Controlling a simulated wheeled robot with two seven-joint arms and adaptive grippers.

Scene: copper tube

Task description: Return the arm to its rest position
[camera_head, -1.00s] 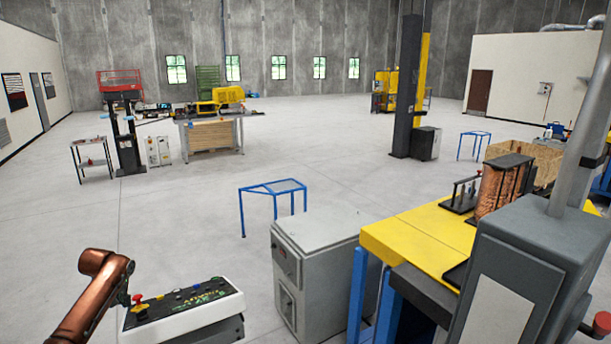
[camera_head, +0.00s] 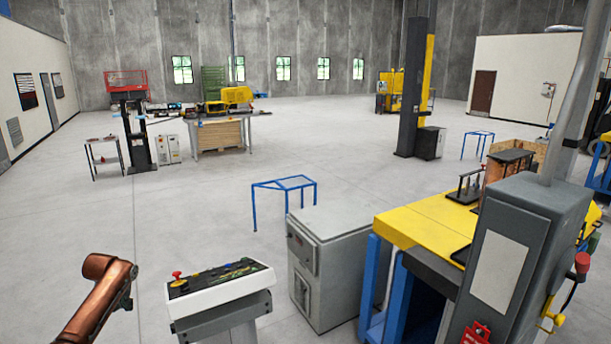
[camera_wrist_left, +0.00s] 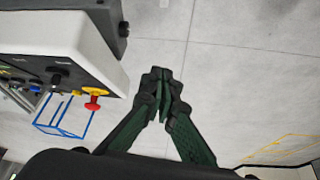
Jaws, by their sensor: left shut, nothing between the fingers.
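My left arm, copper-coloured (camera_head: 100,295), comes in at the lower left of the head view, bent, its end by a dark joint. My left gripper (camera_wrist_left: 160,92) shows in the left wrist view with its dark green fingers together and nothing between them. It hangs over bare concrete floor. A control panel (camera_head: 222,290) with a red and yellow button stands to the right of the arm, apart from it. In the wrist view the panel (camera_wrist_left: 75,45) is left of the gripper, not touching. My right gripper is not in view.
A grey cabinet (camera_head: 330,265) stands right of the panel. A yellow-topped bench (camera_head: 420,220) and a grey machine housing (camera_head: 525,240) fill the right. A blue frame stand (camera_head: 285,185) is beyond. The floor (camera_head: 60,220) on the left is open.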

